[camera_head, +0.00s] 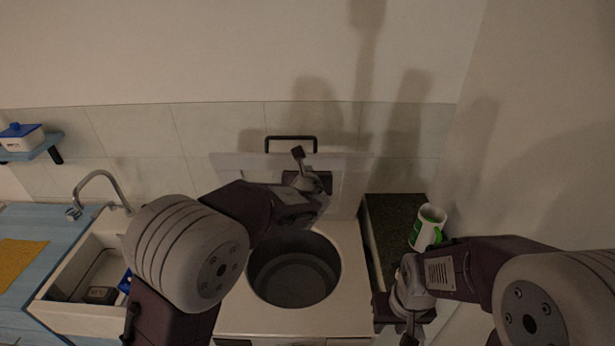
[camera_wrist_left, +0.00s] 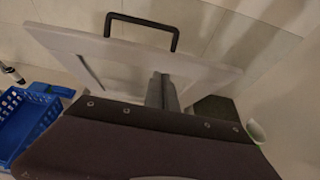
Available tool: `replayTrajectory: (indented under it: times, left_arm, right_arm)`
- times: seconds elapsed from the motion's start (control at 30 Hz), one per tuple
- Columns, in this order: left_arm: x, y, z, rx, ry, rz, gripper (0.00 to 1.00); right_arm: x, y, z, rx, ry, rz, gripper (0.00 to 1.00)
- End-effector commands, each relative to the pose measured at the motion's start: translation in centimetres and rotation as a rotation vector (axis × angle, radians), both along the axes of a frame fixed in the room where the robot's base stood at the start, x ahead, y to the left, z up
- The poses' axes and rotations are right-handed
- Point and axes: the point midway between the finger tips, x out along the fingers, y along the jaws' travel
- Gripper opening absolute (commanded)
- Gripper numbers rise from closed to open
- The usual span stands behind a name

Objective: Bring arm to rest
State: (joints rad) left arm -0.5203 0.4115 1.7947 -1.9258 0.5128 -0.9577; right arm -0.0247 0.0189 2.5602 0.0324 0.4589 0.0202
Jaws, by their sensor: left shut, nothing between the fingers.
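My left gripper (camera_head: 308,180) is raised in front of the pale panel with the black handle, above and behind the round pot opening. In the left wrist view its fingers (camera_wrist_left: 161,90) are together with nothing between them. My right gripper (camera_head: 404,315) hangs low at the right, beside the white unit and in front of the dark counter. Its fingers are partly hidden, and I cannot tell whether it is open or shut.
The pale panel (camera_head: 240,166) with its black handle (camera_head: 290,138) stands behind the round dark pot (camera_head: 293,285). A white and green mug (camera_head: 426,232) is on the dark counter (camera_head: 390,215). A sink (camera_head: 75,318) is at left; a blue basket (camera_wrist_left: 22,118) shows in the left wrist view.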

Motion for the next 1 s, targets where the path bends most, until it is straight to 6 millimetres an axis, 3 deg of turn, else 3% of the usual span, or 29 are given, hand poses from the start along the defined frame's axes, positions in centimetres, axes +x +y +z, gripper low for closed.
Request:
replayTrajectory:
  times: [0.17,0.27,0.33,0.4,0.5,0.6,0.7,0.8,0.9,1.0]
  left_arm:
    - [0.1,0.9,-0.5,0.0,-0.001,0.017,0.0]
    - [0.9,6.0,-1.5,-0.017,-0.032,0.106,0.0]
    - [-0.2,11.3,-4.2,-0.072,0.007,0.231,0.0]
    - [-2.8,16.2,-7.9,-0.199,0.08,0.401,0.0]
    - [-8.0,21.3,-13.8,-0.465,0.18,0.694,0.0]
    - [-14.5,24.1,-20.0,-0.793,0.253,1.048,0.0]
    - [-21.7,24.2,-25.6,-1.165,0.281,1.478,0.0]
    - [-27.5,21.9,-28.8,-1.488,0.25,1.9,0.0]
    - [-31.0,19.1,-30.2,-1.702,0.175,2.247,0.0]
    - [-31.9,17.5,-30.7,-1.854,0.063,2.482,0.0]
  right_arm:
    - [0.0,0.0,-0.8,0.0,-0.001,0.0,0.34]
    - [0.0,0.0,-3.9,0.0,-0.001,0.0,0.34]
    - [0.0,0.0,-5.9,0.0,0.0,0.0,0.34]
    - [0.0,0.0,-7.5,0.0,0.0,0.0,0.34]
    - [0.0,0.0,-9.3,0.0,0.0,0.0,0.34]
    - [0.0,0.0,-11.0,0.0,0.0,0.0,0.34]
    - [0.0,0.0,-12.3,0.0,0.0,0.0,0.34]
    - [0.0,0.0,-12.4,0.0,0.0,0.0,0.34]
    - [0.0,0.0,-12.1,0.0,0.0,0.0,0.34]
    - [0.0,0.0,-12.1,0.0,0.0,0.0,0.34]
